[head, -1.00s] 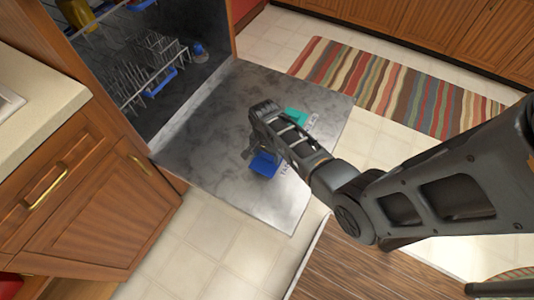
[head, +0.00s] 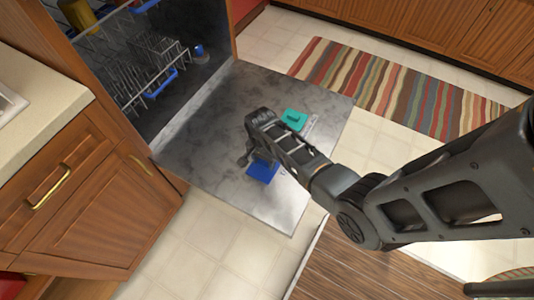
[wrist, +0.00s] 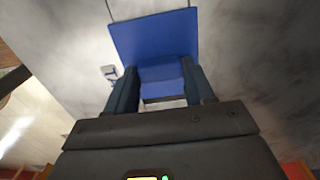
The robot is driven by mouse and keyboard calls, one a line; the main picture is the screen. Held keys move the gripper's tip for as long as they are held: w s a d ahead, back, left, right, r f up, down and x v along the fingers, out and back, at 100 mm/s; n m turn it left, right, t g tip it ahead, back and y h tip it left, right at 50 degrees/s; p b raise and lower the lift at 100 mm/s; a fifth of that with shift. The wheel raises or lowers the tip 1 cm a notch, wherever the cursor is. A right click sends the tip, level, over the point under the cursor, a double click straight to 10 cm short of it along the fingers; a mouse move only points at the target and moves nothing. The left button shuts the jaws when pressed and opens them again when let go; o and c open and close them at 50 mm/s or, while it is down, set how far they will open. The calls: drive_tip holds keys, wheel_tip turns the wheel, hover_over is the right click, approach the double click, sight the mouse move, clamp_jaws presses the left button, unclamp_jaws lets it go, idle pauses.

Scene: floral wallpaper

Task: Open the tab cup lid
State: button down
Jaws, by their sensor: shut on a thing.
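The open dishwasher door (head: 195,145) lies flat and carries a blue square lid (head: 263,172), which I take to be the tab cup lid. A teal piece (head: 293,117) sits further back on the same door. My gripper (head: 255,160) is at the blue lid and partly covers it. In the wrist view the lid is a wide blue plate (wrist: 155,38) with a narrower blue part (wrist: 162,88) between my fingers (wrist: 160,90). My gripper is shut on that narrower blue part. Whether the lid is raised cannot be told.
The dishwasher rack (head: 140,70) stands pulled into view behind the door at the left. Wooden cabinets (head: 75,210) and a counter (head: 40,90) are on the left. A striped rug (head: 390,95) lies on the tiled floor beyond the door.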

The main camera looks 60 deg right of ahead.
drive_tip(key=a+p, duration=0.1)
drive_tip(key=a, duration=0.5)
drive_tip(key=shift+a+r, duration=0.1)
drive_tip(key=shift+c, duration=2)
unclamp_jaws()
drive_tip(key=shift+s, duration=0.1)
wheel_tip(320, 180, up, 8)
drive_tip(key=p, duration=0.1)
